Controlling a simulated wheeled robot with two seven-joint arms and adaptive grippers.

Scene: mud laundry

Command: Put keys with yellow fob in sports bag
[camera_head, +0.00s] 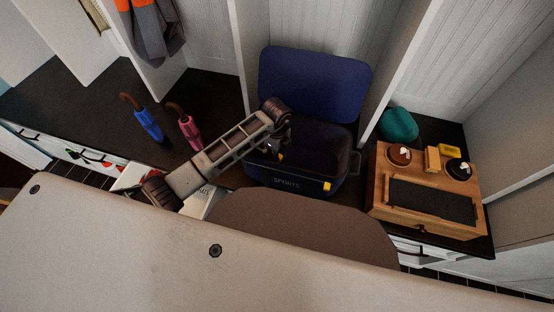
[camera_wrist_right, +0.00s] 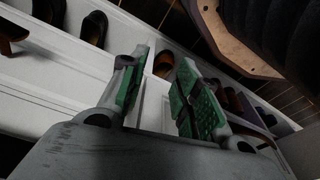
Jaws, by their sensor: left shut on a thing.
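The sports bag (camera_head: 290,181) is dark navy with its lid (camera_head: 314,82) raised at the back, "SPORTS" on its front and a yellow tab at the front right. It stands on the dark bench, its interior in shadow. My left gripper (camera_head: 280,146) is over the bag's opening at the left side, shut on the keys. Their small yellow fob (camera_head: 281,156) shows just below the fingers; the keys themselves are too small and dark to make out. My right gripper (camera_wrist_right: 162,62) is open and empty in the right wrist view, away from the bag.
Blue (camera_head: 149,124) and pink (camera_head: 190,131) umbrellas are left of the bag. A wooden shoe-care box (camera_head: 378,199) and a teal item (camera_head: 398,125) are to its right. Upright partitions flank the bag. Several shoes (camera_wrist_right: 93,30) sit near the right gripper.

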